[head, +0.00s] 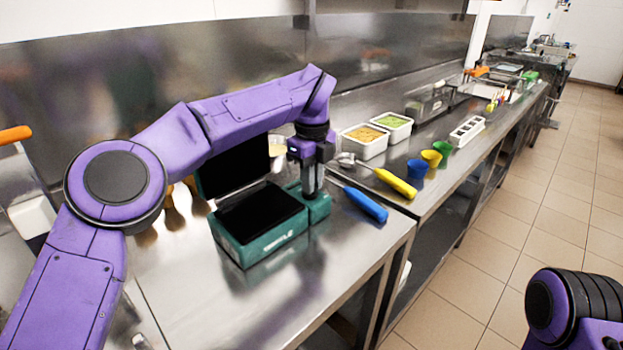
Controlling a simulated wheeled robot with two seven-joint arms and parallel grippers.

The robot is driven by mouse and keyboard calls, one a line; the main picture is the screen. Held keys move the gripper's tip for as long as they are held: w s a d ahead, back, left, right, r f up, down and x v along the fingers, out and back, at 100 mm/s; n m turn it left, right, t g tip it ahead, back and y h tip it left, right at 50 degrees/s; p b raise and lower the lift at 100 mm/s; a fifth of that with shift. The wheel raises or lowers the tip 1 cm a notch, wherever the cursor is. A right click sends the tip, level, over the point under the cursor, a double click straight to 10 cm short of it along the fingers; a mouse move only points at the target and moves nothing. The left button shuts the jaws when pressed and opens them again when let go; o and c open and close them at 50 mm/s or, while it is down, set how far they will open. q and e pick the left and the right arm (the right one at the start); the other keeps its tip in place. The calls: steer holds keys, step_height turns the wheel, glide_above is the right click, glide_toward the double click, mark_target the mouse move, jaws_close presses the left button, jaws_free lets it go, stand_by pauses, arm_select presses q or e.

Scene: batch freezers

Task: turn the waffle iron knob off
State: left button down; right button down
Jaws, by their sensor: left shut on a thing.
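The waffle iron (262,247) is a teal box with black plates on the steel counter. Its lid (228,168) stands open, partly behind my left arm. A small teal side block (319,208) is on its right side. My left gripper (310,192) points straight down at this block, with its fingers at the top of it. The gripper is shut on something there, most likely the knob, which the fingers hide. Which way the knob is turned cannot be seen. Of my right arm only a purple and black part shows at the bottom right; its gripper is out of view.
A blue-handled tool (365,204) and a yellow-handled scoop (394,183) lie right of the iron. Blue, yellow and green cups (417,169), two food tubs (366,141) and a white holder (467,131) stand farther along. The counter's front is clear.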

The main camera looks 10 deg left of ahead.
arm_select(q)
steer(key=shift+a+f, duration=0.1)
steer(key=c, duration=1.2)
jaws_free()
steer(key=shift+o, duration=0.4)
steer(key=shift+w+a+f, duration=0.1)
steer(key=shift+w, duration=0.1)
steer(key=shift+s+r, duration=0.1)
steer(key=shift+r, duration=0.2)
step_height(320, 180, up, 10)
steer(key=p, duration=0.3)
